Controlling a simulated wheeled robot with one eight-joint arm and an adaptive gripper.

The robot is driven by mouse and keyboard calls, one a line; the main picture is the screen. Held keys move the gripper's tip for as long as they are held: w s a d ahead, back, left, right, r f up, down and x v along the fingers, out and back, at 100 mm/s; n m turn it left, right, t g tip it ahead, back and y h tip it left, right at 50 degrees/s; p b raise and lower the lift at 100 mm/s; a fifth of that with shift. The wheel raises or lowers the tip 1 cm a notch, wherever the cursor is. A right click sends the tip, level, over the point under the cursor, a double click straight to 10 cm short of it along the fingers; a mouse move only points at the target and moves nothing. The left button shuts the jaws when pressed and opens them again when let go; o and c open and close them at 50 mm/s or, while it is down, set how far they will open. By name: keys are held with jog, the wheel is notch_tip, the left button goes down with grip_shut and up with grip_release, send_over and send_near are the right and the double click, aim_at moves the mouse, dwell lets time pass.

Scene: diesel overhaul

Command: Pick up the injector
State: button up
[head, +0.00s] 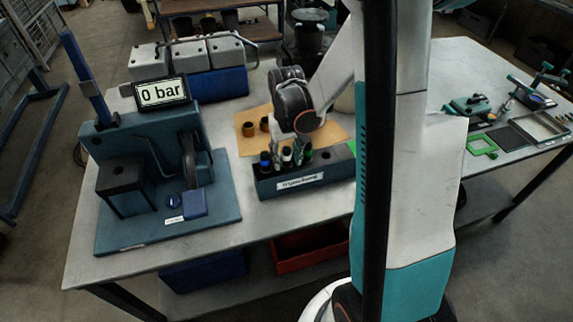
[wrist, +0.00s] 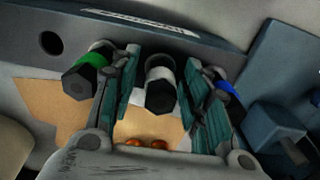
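The injector rack (head: 335,175) is a dark blue-grey block on the bench. Several injectors with dark hex tops stand upright in it. One has a blue band (head: 265,160), one a white band (head: 287,156) and one a green band (head: 307,154). In the wrist view, my gripper (wrist: 160,100) is open, its teal-padded fingers on either side of the white-banded injector (wrist: 160,88), with gaps showing. The green-banded injector (wrist: 86,75) is just outside the left finger. The blue-banded injector (wrist: 226,90) is partly hidden by the right finger.
A test stand (head: 165,215) with a "0 bar" display (head: 161,92) is left of the rack. A tan mat (head: 247,146) with brass-coloured cups (head: 248,129) lies behind the rack. An empty rack hole (wrist: 50,42) shows. Small fixtures (head: 468,106) stand at right.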

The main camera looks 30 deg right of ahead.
grip_shut()
jog(key=shift+r, duration=0.15)
notch_tip(320, 180, up, 20)
jog(key=p, duration=0.4)
jog(key=c, duration=0.8)
grip_release()
grip_shut()
